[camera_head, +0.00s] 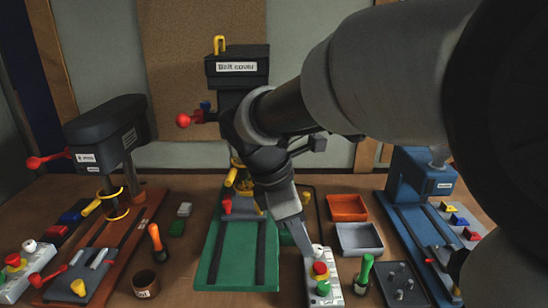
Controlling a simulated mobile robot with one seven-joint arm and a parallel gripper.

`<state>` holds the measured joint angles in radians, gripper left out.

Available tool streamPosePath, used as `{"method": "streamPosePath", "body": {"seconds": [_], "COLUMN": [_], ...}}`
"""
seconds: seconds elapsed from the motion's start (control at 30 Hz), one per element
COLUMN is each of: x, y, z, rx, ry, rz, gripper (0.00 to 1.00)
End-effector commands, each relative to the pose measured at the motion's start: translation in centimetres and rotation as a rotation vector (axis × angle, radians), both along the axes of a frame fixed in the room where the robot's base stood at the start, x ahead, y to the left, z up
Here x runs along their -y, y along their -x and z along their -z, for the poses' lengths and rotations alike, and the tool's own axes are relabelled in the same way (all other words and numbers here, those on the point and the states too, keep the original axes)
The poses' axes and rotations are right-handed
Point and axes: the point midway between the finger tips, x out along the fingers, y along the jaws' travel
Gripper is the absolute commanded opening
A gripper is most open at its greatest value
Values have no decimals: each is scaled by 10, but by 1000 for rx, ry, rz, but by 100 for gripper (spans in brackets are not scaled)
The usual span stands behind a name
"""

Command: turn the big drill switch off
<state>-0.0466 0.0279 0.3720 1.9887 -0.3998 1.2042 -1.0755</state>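The big drill (237,66) stands in the middle, with a "Belt cover" label on its dark head and a green base (212,262). My arm hides much of its column. A pale switch box (334,293) stands at the right front of the green base. It carries a white knob (317,250), a red button on yellow (320,270) and a green button (323,288). My gripper (304,240) points down at the far end of this box, close to the white knob. Whether it touches the knob is unclear. The fingers overlap in this view, so their opening cannot be told.
A smaller dark drill (105,135) with its own switch box (14,287) stands left. An orange tray (347,207) and a grey tray (359,238) lie right of my gripper. A green-handled tool (364,272) stands beside the switch box. A blue machine (418,178) stands right.

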Motion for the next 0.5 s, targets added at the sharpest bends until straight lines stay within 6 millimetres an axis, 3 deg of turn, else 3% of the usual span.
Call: {"method": "streamPosePath", "body": {"seconds": [0.1,0.27,0.5], "x": [-6,-1,18], "y": [-3,-5,-8], "z": [11,24,70], "rx": [-62,-71,-74], "ry": [43,50,48], "rz": [-112,-128,-123], "gripper": [33,33,33]}}
